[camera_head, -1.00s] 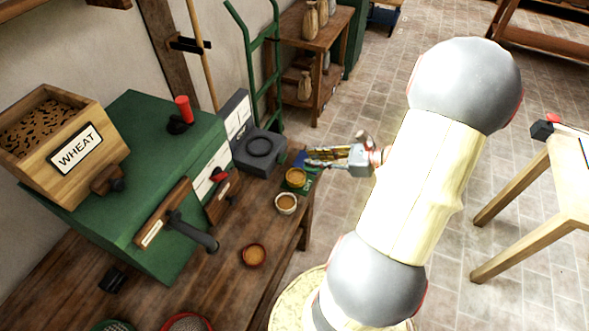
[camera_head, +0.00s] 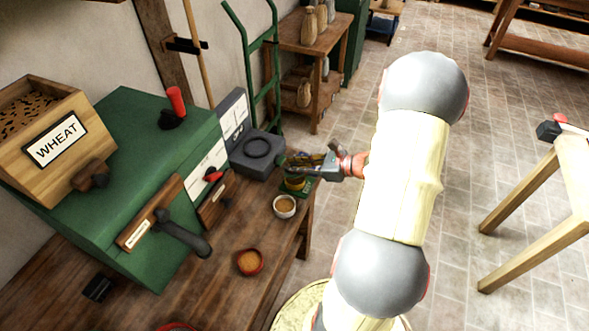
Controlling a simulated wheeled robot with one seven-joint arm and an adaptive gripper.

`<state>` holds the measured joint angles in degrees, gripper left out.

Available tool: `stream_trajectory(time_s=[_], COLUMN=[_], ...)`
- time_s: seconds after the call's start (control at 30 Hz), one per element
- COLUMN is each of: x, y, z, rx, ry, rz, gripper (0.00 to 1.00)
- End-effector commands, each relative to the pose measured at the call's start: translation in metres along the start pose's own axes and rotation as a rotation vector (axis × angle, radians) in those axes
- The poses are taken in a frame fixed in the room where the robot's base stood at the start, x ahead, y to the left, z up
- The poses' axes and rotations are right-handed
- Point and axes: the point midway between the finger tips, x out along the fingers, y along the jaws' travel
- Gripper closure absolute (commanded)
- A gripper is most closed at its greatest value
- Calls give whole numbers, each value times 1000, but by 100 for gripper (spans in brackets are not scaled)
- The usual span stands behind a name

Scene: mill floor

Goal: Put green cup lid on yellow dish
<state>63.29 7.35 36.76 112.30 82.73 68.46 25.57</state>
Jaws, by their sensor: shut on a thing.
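My gripper (camera_head: 298,163) reaches in from the right, over the far right end of the wooden bench. It is shut on a small dark green thing (camera_head: 282,159) at its fingertips, which looks like the green cup lid; the fingers hide most of it. The fingers partly cover the dish's far side. I cannot tell whether the held thing touches the dish.
A white-rimmed bowl (camera_head: 285,206) and a red bowl (camera_head: 249,262) stand nearer on the bench (camera_head: 225,290). A grey scale (camera_head: 258,152) is close left of the gripper. A green mill (camera_head: 130,190) with a wheat hopper (camera_head: 52,130) fills the left.

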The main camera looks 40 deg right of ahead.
Motion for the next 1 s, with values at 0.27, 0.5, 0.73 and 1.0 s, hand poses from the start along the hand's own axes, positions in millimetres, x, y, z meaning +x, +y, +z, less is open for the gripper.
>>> stream_trajectory(time_s=[0.27, 0.5, 0.73, 1.0], x=[0, 2, 4, 4], y=[0, 0, 0, 0], z=[0, -6, -10, -10], rx=[-2, -2, -2, -2], ry=[-1, -1, -1, -1], rz=[-1, -1, -1, -1], gripper=[100, 100, 100, 70])
